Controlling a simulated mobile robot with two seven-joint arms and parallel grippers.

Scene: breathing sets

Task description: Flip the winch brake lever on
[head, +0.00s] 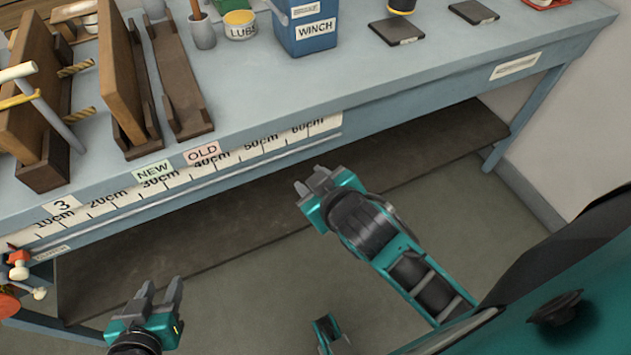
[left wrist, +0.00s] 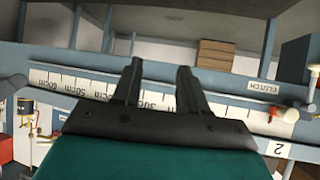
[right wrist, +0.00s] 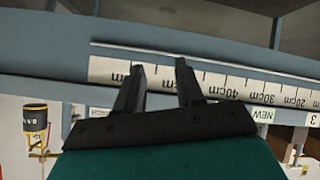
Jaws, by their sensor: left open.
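The blue box labelled WINCH (head: 306,30) stands on the bench near the top of the head view, its upper part cut off.
The blue-grey bench (head: 420,85) has a ruler strip (head: 190,172) along its front. Wooden racks (head: 130,70) stand at left. A LUBE tin (head: 240,24) and a grey cup (head: 202,32) are left of the winch. Dark pads (head: 397,32) lie right of it.

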